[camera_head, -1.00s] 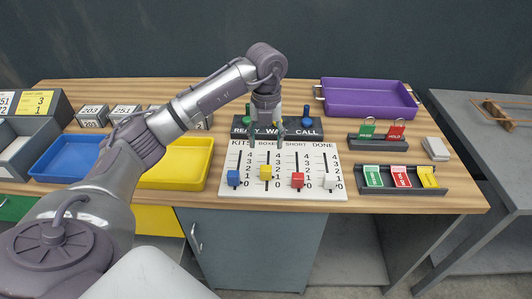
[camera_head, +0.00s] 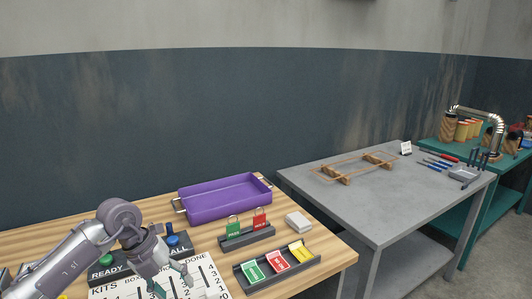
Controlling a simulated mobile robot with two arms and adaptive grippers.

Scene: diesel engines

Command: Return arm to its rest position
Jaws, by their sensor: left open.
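My left arm comes in from the lower left. Its gripper (camera_head: 172,282) points down over the white counting board (camera_head: 206,268), with its fingers apart and nothing seen between them. The board lies on the wooden bench, and its lower part is cut off by the picture's edge. Behind the gripper is the dark READY/WAIT/CALL panel (camera_head: 125,268), with a green knob (camera_head: 106,260) and a blue knob (camera_head: 172,238) showing. The arm hides the middle of the panel. My right gripper is not in view.
A purple tray (camera_head: 225,197) stands at the bench's back. A padlock holder (camera_head: 247,237), a white block (camera_head: 299,221) and a card rack (camera_head: 277,268) stand on the right. A grey table (camera_head: 375,205) bears a wooden frame (camera_head: 355,167). A teal bench (camera_head: 490,174) stands farther right.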

